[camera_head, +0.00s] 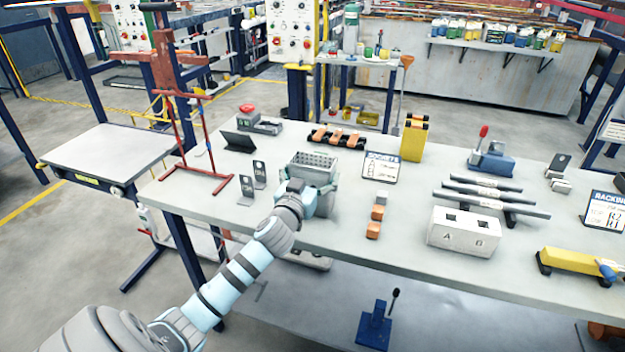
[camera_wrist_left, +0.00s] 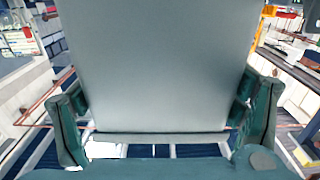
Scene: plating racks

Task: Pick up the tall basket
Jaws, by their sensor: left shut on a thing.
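The tall basket (camera_head: 314,163) is a grey box with rows of holes in its upper part, at the middle of the table in the head view. My left gripper (camera_head: 312,190) is shut on it from the near side, and the wrist hides much of its lower part. In the left wrist view the basket is a smooth grey wall (camera_wrist_left: 160,65) between the two teal fingers of my left gripper (camera_wrist_left: 160,115). I cannot tell whether its base touches the table. My right gripper is not in view.
The table (camera_head: 335,232) carries small dark signs (camera_head: 253,180) left of the basket and a SOCKETS sign (camera_head: 381,167) to its right. A red wire frame (camera_head: 200,150) stands at the left, and a white A/B block (camera_head: 464,231) further right.

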